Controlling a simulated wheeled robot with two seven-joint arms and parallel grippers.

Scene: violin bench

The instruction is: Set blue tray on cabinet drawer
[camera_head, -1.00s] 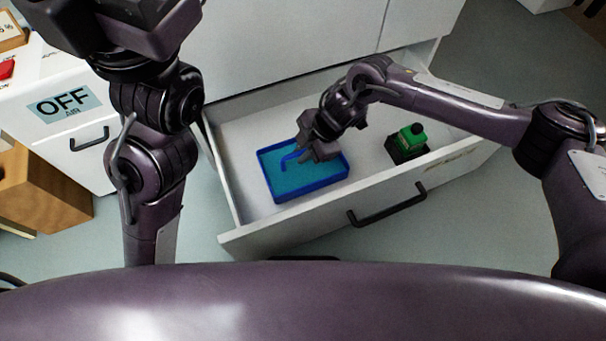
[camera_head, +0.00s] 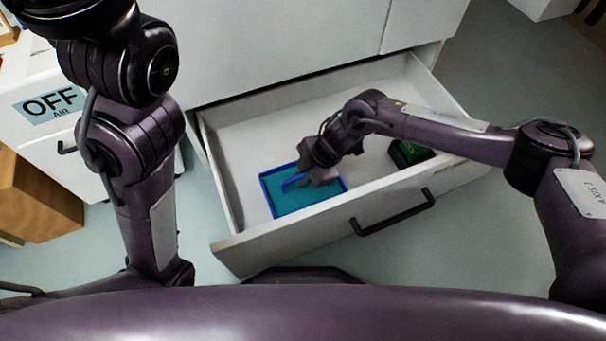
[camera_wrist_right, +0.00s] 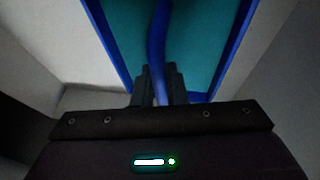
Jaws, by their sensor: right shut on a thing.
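The blue tray (camera_head: 300,197) has a teal floor, a blue rim and a raised blue handle. It is inside the open cabinet drawer (camera_head: 243,194), toward the drawer's left front part. My right gripper (camera_head: 306,181) is over the tray, shut on its handle. In the right wrist view the blue handle (camera_wrist_right: 157,45) runs between the fingers (camera_wrist_right: 158,88), with the teal floor behind it. I cannot tell whether the tray's underside touches the drawer floor. My left arm is at the left of the head view; its gripper is out of the picture.
A green and black object (camera_head: 408,152) is in the drawer's right part, partly behind my right arm. The drawer has a dark front handle (camera_head: 395,213). A white unit with an "OFF AIR" label (camera_head: 50,103) and a brown wooden box (camera_head: 38,200) stand at left.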

